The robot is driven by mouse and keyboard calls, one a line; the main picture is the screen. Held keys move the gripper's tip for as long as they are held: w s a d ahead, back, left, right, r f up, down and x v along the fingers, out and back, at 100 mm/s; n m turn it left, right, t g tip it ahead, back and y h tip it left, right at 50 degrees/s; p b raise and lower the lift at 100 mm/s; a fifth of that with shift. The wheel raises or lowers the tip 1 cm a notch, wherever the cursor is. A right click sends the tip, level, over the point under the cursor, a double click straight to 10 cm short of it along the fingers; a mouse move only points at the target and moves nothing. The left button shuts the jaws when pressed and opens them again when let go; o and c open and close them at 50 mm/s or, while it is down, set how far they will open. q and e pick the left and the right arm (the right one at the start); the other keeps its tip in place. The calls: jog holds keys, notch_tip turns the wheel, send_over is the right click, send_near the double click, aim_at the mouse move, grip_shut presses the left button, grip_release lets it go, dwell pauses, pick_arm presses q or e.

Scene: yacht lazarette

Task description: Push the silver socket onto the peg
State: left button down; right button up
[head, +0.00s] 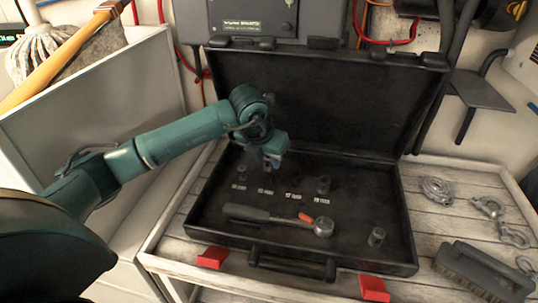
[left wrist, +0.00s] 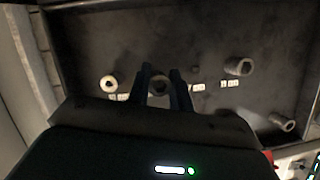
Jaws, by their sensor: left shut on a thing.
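My left gripper (head: 267,163) reaches down into the open black case, above the second white label from the left. In the left wrist view, its two dark fingers (left wrist: 164,88) are shut on a silver socket (left wrist: 158,86), seen nearly end-on. The fingers hide most of this socket in the head view. I cannot tell whether a peg is under or inside it. Another socket (head: 241,173) stands to its left, a larger one (head: 323,184) to its right, and one (head: 376,237) at the front right of the case. My right gripper is not in view.
The case (head: 210,215) lies open on a slatted bench (head: 425,200), its lid (head: 325,100) upright behind. A ratchet (head: 275,217) with an orange-red mark lies in front of the labels. A brush (head: 482,270) and metal shackles (head: 490,207) are at right. Red blocks (head: 374,288) sit at the front.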

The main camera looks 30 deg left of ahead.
aim_at(267, 166)
pick_arm(q)
jog(key=shift+f+b, duration=0.55)
jog(key=shift+f, duration=0.6)
jog(key=shift+f+b, duration=0.55)
jog(key=shift+f, duration=0.1)
jog(key=shift+f+b, duration=0.45)
jog(key=shift+f, duration=0.05)
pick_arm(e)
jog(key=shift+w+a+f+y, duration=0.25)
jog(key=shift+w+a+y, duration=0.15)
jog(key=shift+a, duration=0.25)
pick_arm(q)
jog(key=c, duration=1.2)
grip_release()
jog(key=shift+o, duration=0.2)
